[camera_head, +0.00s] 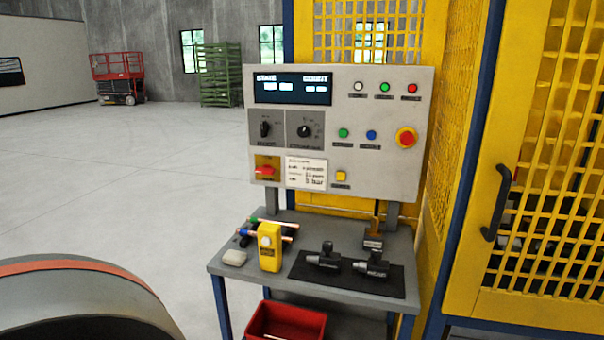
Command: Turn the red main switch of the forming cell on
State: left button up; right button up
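The forming cell's control panel (340,180) is a light grey box standing above a small grey table, against the yellow cage. The red main switch (265,171) sits on a yellow plate at the panel's lower left. Its red handle looks roughly horizontal; its on/off marks are too small to read. The panel's display (293,88) is lit with white and blue text. Neither my left nor my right gripper shows in this view.
The grey table (225,267) holds a yellow device (270,247), copper tubes (274,223), a white lump (234,258) and two dark tools on a black mat (345,285). A red bin (285,320) is below. A red emergency stop (406,138) is on the panel's right. Open floor lies left.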

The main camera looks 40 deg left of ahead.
aim_at(266, 169)
jog(key=u, duration=1.65)
jog(key=i+j, duration=0.1)
jog(key=j, duration=0.15)
jog(key=i+j+u, duration=0.1)
jog(key=j, duration=0.2)
